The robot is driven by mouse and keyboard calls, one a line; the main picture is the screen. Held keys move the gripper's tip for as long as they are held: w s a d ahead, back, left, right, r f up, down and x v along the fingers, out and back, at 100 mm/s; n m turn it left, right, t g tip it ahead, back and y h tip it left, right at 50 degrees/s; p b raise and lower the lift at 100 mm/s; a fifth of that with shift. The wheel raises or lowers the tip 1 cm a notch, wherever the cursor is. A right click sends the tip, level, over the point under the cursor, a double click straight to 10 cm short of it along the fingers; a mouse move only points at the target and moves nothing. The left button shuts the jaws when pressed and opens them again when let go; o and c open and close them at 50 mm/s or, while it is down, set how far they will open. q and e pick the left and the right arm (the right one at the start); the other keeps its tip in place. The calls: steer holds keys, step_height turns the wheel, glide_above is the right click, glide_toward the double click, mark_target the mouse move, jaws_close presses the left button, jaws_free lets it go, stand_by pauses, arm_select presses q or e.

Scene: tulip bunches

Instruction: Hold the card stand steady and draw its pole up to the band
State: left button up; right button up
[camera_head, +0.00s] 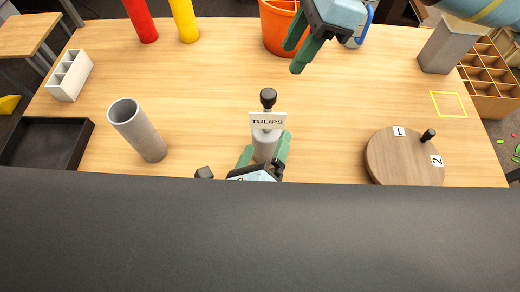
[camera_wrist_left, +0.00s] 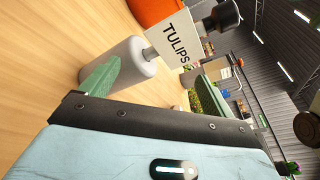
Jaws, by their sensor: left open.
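The card stand (camera_head: 264,148) is a grey cylinder upright on the table, with a white TULIPS card (camera_head: 267,121) and a black knob (camera_head: 268,97) above. My left gripper (camera_head: 264,152) is open, its green fingers on either side of the grey cylinder. In the left wrist view the stand (camera_wrist_left: 125,65), card (camera_wrist_left: 180,38) and knob (camera_wrist_left: 222,16) show beyond the fingers; whether the fingers touch it I cannot tell. The pole is mostly hidden by the card, and no band is visible. My right gripper (camera_head: 296,55) is open and empty, above and right of the knob.
A grey tube (camera_head: 138,130) stands left of the stand. A round wooden turntable (camera_head: 395,160) with number labels is at right. An orange bucket (camera_head: 280,30) is behind. A black tray (camera_head: 45,143) and white holder (camera_head: 70,75) are at left. Table around the stand is clear.

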mark_target(266, 133)
arm_select(q)
steer(key=m, duration=0.1)
steer(key=f+m, duration=0.1)
steer(key=m, duration=0.1)
steer(key=m+t, duration=0.1)
steer(key=shift+w+a+f+m+y, duration=0.25)
steer(key=shift+a+f+m+y, duration=0.05)
steer(key=shift+a+f+y, duration=0.1)
steer(key=m, duration=0.2)
steer(key=f+m, duration=0.1)
steer(key=m, duration=0.1)
steer(key=shift+w+t, duration=0.1)
steer(key=shift+t, duration=0.3)
steer(key=shift+x, duration=3.9)
steer(key=c, duration=1.3)
